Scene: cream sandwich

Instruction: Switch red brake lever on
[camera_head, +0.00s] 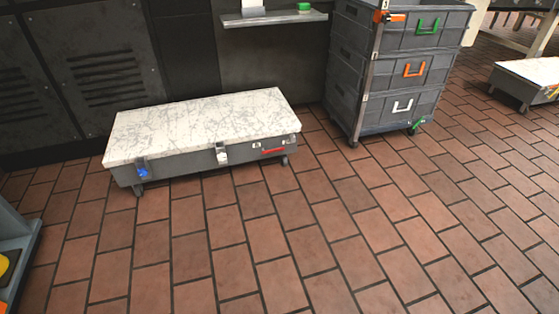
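A low grey wheeled cart with a scratched white top (205,122) stands by the wall at left of centre. A thin red part (273,151), possibly the red brake lever, lies roughly level on the right of its front side. It is too small to tell whether it is on or off. A blue part (143,173) is at the cart's front left, near a wheel, and a white latch (221,154) is between them. Neither of my grippers is in view.
A stack of grey crates (398,83) on a wheeled frame stands to the right, with green, orange and white handles. A wall shelf (272,20) holds a green item. Another low cart (524,82) is at far right. The brick floor (270,240) in front is clear.

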